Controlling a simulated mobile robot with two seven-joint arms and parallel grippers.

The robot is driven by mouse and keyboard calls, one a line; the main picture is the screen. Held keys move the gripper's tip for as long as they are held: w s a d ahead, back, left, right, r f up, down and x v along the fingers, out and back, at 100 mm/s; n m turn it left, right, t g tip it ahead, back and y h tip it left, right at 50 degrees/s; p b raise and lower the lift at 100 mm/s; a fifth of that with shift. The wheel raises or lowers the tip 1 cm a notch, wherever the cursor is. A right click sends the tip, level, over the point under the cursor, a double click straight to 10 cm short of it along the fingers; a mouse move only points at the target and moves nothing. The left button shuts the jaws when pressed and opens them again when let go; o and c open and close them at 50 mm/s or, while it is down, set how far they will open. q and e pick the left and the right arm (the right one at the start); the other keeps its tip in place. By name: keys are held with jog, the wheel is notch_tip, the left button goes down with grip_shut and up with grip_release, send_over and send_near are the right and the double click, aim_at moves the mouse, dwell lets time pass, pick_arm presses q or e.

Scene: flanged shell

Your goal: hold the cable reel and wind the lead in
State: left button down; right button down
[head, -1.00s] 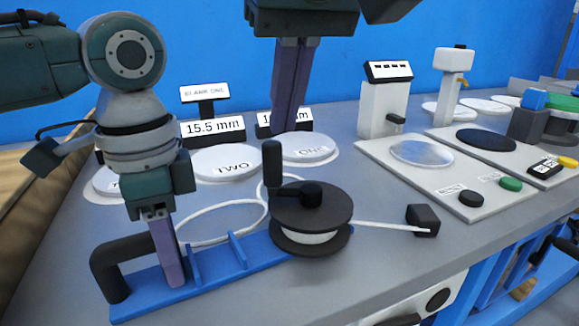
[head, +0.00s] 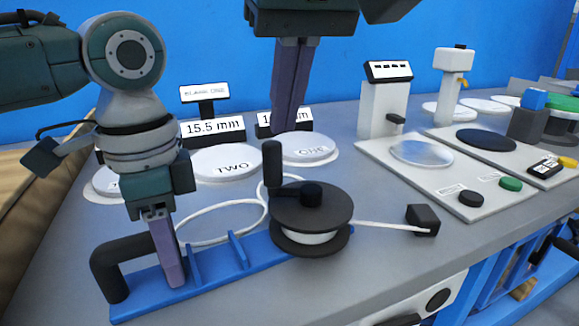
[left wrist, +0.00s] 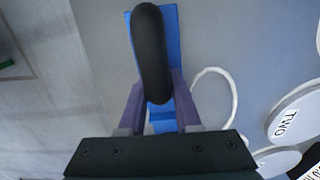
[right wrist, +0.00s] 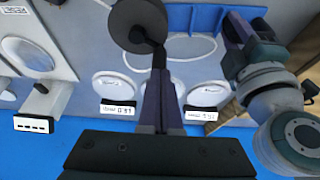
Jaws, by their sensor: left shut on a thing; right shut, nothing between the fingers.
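The cable reel has a blue base (head: 205,277), a black side handle (head: 112,272) and a black drum (head: 312,212) with a crank knob (head: 272,164) standing up. White lead is on the drum, loops behind the base, and runs right to a black block (head: 422,220). My left gripper (head: 174,284) is shut on the side handle, which also shows between its fingers in the left wrist view (left wrist: 152,50). My right gripper (head: 286,130) is shut and empty, above and behind the crank knob. In the right wrist view its fingers (right wrist: 160,75) are close to the knob; contact cannot be told.
White discs marked TWO (head: 228,162) and ONE (head: 305,148) lie behind the reel, with 15.5 mm signs behind them. A white panel (head: 425,172) with buttons and a silver disc lies to the right. The grey table front is clear.

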jog(key=shift+f, duration=0.15)
jog(key=shift+f, duration=3)
jog(key=shift+r, duration=0.15)
notch_tip(320, 180, up, 9)
jog(key=shift+f, duration=1.55)
dwell(0.7)
jog(key=shift+f, duration=3.1)
